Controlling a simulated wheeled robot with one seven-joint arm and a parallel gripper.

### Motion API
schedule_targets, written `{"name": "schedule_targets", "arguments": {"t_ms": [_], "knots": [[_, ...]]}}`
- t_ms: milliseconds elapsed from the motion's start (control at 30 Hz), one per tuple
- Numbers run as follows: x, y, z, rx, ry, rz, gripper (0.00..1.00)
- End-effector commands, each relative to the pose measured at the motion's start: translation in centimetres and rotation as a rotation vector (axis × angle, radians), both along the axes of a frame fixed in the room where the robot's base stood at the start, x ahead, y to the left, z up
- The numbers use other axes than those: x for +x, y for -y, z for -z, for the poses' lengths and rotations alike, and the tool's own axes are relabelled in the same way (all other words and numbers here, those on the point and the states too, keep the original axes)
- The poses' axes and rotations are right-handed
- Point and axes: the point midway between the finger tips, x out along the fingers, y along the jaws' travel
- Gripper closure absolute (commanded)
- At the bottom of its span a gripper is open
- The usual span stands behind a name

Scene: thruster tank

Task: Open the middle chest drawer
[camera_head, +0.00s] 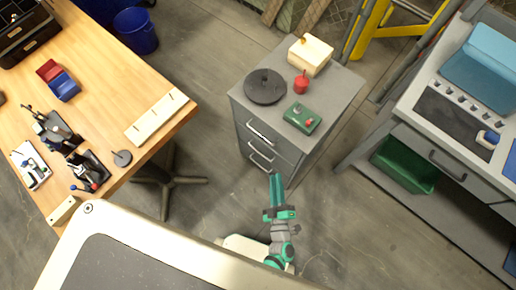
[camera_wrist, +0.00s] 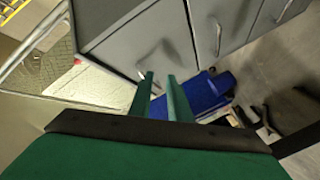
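The grey chest (camera_head: 312,140) stands in the middle of the head view, its drawer fronts facing the lower left. The drawers look shut. The middle drawer handle (camera_head: 261,151) is a pale bar between an upper and a lower one. My gripper (camera_head: 276,178) is just in front of the chest's lower front in the head view. In the wrist view my gripper (camera_wrist: 161,77) has two green fingers with a narrow, empty gap. Their tips point at the chest (camera_wrist: 120,25), and a bar handle (camera_wrist: 218,38) shows to their right. I cannot tell if they touch the chest.
A black disc (camera_head: 265,87), a red object (camera_head: 301,84), a green box (camera_head: 301,118) and a cream box (camera_head: 310,55) stand on the chest. A wooden table (camera_head: 105,70) is at left, a grey workbench (camera_head: 400,105) at right.

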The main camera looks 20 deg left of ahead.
Motion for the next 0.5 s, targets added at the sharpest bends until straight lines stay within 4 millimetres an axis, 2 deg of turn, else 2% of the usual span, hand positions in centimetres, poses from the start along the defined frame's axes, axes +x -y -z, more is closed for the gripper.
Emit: {"name": "schedule_targets", "arguments": {"t_ms": [33, 100, 300, 500], "knots": [[1.5, -0.1, 1.8, -0.037, 0.006, -0.038, 0.83], [2.9, -0.6, 4.1, -0.085, 0.006, -0.103, 0.83], [6.2, -2.4, 9.9, -0.179, -0.013, -0.298, 0.83], [7.8, -3.9, 12.9, -0.211, -0.038, -0.443, 0.83]]}}
